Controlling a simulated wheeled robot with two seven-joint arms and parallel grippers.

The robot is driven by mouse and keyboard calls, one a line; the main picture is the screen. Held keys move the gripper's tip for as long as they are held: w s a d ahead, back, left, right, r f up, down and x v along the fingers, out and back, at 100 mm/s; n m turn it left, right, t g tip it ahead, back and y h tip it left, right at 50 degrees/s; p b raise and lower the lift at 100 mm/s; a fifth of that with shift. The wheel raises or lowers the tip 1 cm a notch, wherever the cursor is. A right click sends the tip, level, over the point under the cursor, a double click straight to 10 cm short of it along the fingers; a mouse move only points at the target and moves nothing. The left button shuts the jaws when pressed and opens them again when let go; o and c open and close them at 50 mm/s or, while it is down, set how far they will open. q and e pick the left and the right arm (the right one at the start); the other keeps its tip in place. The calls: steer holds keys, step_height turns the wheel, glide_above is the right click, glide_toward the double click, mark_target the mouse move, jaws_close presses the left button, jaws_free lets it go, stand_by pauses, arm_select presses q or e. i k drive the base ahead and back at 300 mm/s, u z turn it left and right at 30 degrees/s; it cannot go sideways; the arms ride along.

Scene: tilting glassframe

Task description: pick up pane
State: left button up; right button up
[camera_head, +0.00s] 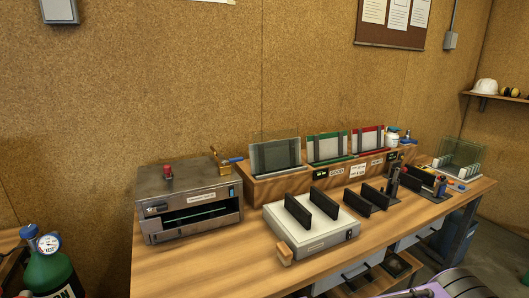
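Several panes stand upright in a long wooden rack at the back of the workbench. A clear grey pane (275,155) is at the left, a green-edged pane (328,146) in the middle and a red-edged pane (368,141) at the right. More clear glass (462,154) stands in a holder at the bench's right end. A thin greenish edge, perhaps glass, shows in the front slot of a grey metal box (187,200) at the left. Neither of my grippers is in view.
A white device (310,232) with two upright black plates stands on the wooden workbench (190,268). Black angled holders (366,199) are to its right. A green gas bottle (52,274) is at the lower left. The bench's front left is clear.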

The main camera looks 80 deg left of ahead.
mark_target(277, 150)
steer(key=u, duration=1.8)
